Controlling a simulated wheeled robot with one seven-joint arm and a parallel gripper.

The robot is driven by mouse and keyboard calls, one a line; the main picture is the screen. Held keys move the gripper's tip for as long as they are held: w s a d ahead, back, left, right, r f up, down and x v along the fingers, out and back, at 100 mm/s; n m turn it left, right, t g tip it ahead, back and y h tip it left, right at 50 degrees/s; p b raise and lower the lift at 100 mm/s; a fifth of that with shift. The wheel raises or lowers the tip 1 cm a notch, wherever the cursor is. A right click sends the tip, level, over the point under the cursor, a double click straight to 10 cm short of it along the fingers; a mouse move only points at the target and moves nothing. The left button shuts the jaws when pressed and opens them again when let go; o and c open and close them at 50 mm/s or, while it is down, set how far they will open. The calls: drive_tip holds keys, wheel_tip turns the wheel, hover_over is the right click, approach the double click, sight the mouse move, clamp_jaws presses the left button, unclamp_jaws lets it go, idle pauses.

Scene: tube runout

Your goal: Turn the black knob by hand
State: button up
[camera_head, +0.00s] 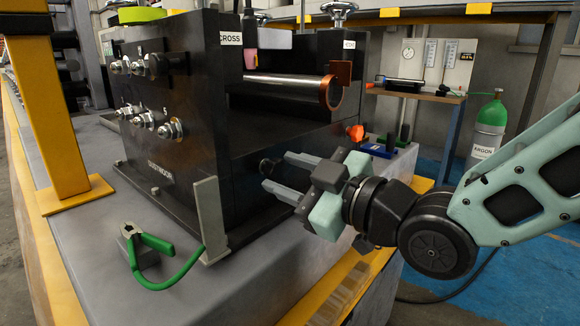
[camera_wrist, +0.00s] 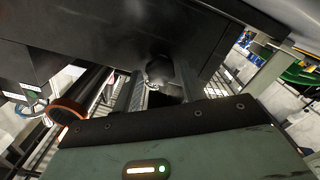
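The black knob (camera_head: 267,166) sits on the right-hand face of the large black machine (camera_head: 205,190), low and near its front corner. In the wrist view the dark knob (camera_wrist: 159,69) lies between my two grey fingers. My gripper (camera_head: 276,170) reaches in from the right with its fingers apart, one above and one below the knob. It also shows in the wrist view (camera_wrist: 157,80), with gaps seen beside the knob. I cannot tell whether either finger touches it. The knob is dark against the dark face, so its outline is hard to see.
An orange star-shaped knob (camera_head: 355,132) and a metal tube with a copper-coloured end (camera_head: 290,90) are above my gripper. A green argon cylinder (camera_head: 490,130) stands behind my arm.

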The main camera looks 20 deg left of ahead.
drive_tip(key=shift+o, duration=0.5)
drive_tip(key=v, duration=0.6)
idle(0.3)
